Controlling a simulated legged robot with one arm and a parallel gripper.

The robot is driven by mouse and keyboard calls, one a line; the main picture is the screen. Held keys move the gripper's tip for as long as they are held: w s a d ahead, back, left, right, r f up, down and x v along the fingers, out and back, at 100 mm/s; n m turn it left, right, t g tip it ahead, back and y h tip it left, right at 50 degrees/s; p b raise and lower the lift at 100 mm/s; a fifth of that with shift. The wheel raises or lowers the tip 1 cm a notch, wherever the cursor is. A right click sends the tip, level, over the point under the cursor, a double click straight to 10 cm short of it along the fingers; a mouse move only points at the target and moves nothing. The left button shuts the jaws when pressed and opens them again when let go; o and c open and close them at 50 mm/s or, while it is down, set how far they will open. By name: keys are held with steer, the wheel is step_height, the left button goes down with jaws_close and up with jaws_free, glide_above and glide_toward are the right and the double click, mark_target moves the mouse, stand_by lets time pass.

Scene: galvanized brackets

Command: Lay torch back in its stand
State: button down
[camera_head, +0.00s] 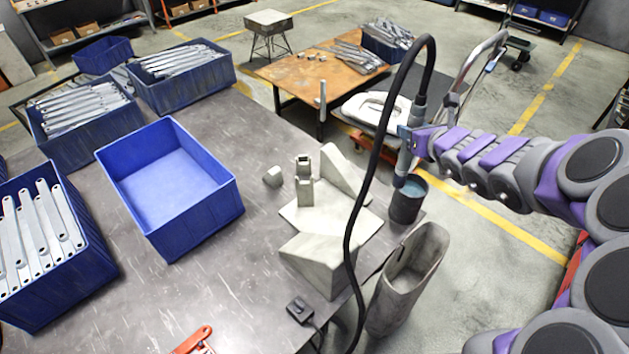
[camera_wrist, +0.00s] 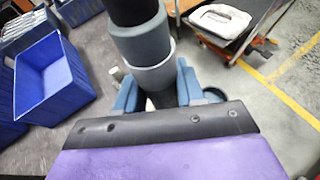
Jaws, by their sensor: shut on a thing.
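The torch (camera_head: 405,155) is a grey upright cylinder with a thick black cable rising from its top. My gripper (camera_head: 408,140) is shut around its body at the right edge of the table. The torch's lower end is just above or at the mouth of a dark cup (camera_head: 407,208); I cannot tell whether it is inside. In the wrist view the torch (camera_wrist: 148,48) runs between the blue fingers of my gripper (camera_wrist: 158,95). A pale grey block fixture (camera_head: 335,220) with a notched upright (camera_head: 304,180) stands left of it. I cannot tell which piece is the torch's stand.
The black cable (camera_head: 357,210) loops down across the fixture's front. A tall grey open sleeve (camera_head: 400,285) stands at the table's edge. An empty blue bin (camera_head: 175,180) and several bins of metal brackets are at left. Bare tabletop (camera_head: 215,285) lies in front.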

steer(key=shift+s+r+g, duration=0.15)
steer(key=shift+g, duration=0.45)
steer(key=shift+s+d+g, duration=0.15)
steer(key=shift+g, duration=0.25)
steer(key=shift+g+h, duration=0.3)
steer(key=shift+g, duration=0.1)
